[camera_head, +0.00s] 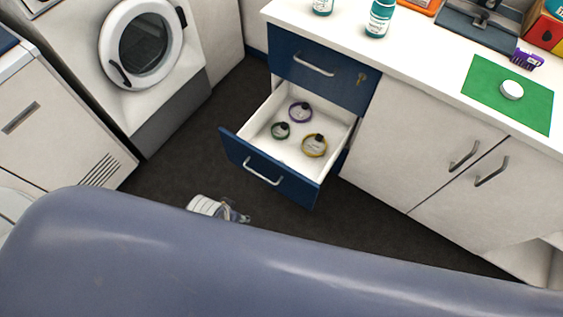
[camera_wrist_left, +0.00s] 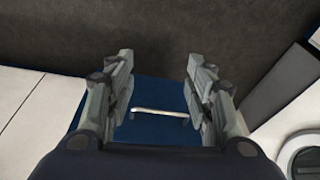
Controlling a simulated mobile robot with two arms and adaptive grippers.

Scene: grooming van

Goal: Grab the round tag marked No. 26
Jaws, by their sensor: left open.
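My left gripper (camera_head: 232,212) is low in front of the drawer, partly hidden by the large blue-grey shape in the foreground. In the left wrist view its fingers (camera_wrist_left: 160,88) are apart and empty, with the drawer's handle (camera_wrist_left: 160,112) beyond them. My right gripper is out of view.
A closed blue drawer (camera_head: 318,72) with a key in its lock is above the open one. The white counter holds bottles (camera_head: 380,18), a green mat (camera_head: 530,98) and a white round piece (camera_head: 511,89). A washing machine (camera_head: 140,45) stands at left. Dark floor is clear.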

